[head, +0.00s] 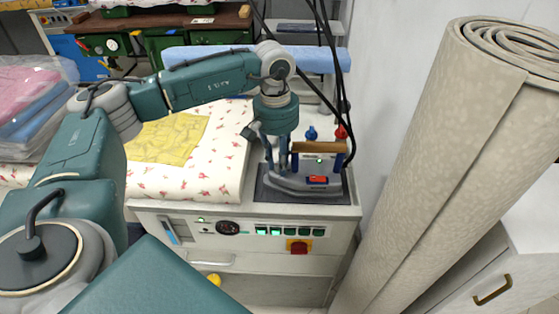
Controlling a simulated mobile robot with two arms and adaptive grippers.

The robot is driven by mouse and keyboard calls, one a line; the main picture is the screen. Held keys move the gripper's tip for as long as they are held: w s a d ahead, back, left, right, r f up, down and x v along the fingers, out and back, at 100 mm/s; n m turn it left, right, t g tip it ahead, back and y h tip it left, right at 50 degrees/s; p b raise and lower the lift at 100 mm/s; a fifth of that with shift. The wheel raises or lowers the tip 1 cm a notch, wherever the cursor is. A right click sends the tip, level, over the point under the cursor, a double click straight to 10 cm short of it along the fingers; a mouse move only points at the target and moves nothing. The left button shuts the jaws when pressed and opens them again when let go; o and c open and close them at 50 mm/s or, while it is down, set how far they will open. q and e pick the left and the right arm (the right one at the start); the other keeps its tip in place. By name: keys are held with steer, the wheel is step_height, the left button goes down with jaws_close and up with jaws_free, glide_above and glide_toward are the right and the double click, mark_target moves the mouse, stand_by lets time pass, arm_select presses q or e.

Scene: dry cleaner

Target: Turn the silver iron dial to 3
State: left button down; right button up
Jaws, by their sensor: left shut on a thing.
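The silver iron (288,183) rests upright on a dark pad on the ironing unit. It has a brown wooden handle and a small red part on its near side. My left gripper (276,168) points straight down at the left part of the iron, left of the handle. Its fingers are close together, shut on what appears to be the iron's dial. The fingers hide the dial, so its setting cannot be read. My right gripper is out of view.
The ironing unit (270,260) has a gauge, green switches and a red knob in front. A yellow cloth (172,138) lies on the flowered board left of the iron. Black cables hang behind the iron. A large beige roll (440,170) stands close on the right.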

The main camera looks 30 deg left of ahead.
mark_target(277, 164)
arm_select(q)
steer(key=c, duration=1.5)
jaws_free()
steer(key=r, duration=1.2)
steer(key=shift+s+a, duration=0.1)
steer(key=shift+a, duration=0.15)
